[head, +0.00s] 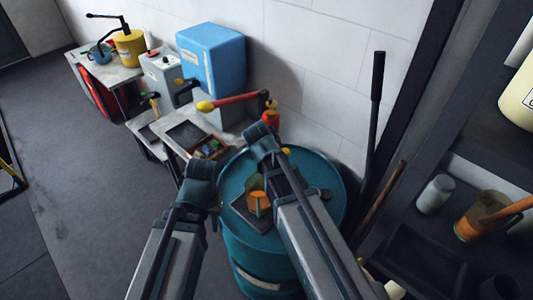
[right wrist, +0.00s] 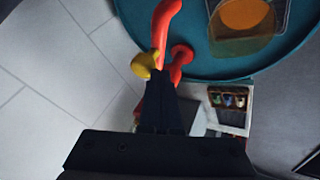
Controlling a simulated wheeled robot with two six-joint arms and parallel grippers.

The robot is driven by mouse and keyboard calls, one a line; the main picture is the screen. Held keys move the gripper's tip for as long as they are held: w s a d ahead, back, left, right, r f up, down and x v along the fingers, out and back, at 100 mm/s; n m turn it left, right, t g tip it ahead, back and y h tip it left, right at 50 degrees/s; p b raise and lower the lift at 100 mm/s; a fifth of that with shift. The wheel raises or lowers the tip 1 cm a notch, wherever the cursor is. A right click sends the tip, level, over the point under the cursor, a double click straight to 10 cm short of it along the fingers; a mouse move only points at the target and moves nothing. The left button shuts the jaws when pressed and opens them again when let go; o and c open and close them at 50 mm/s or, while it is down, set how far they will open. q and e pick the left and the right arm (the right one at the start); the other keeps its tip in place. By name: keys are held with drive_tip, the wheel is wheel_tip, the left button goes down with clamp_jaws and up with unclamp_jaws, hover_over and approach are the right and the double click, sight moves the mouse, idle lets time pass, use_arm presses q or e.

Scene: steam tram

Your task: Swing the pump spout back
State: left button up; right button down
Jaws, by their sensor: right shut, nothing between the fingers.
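The red pump spout (head: 238,101) with a yellow tip reaches left from the red pump (head: 271,118) behind the teal drum (head: 236,265), over a grey bench. In the right wrist view, a red pipe (right wrist: 167,22) and a yellow end (right wrist: 145,65) show just past my right gripper (right wrist: 166,75). The right gripper is shut and empty; its fingers seem close to the red parts, but contact cannot be told. In the head view its fingers are hidden behind its arm. My left gripper (head: 201,172) is low, left of the drum; its fingers cannot be made out.
On the drum stands an orange cup (head: 258,201) on a dark plate. A tall black lever (head: 377,78) rises at right, near shelves (head: 440,215).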

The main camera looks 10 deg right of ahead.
use_arm(q)
drive_tip(key=shift+s+d, duration=0.25)
drive_tip(key=shift+d, duration=0.2)
use_arm(e)
drive_tip(key=d, duration=0.9)
drive_tip(key=shift+w+d+n, duration=0.3)
drive_tip(key=shift+w+n, duration=0.1)
drive_tip(key=shift+w, duration=0.05)
drive_tip(key=shift+d+r, duration=0.15)
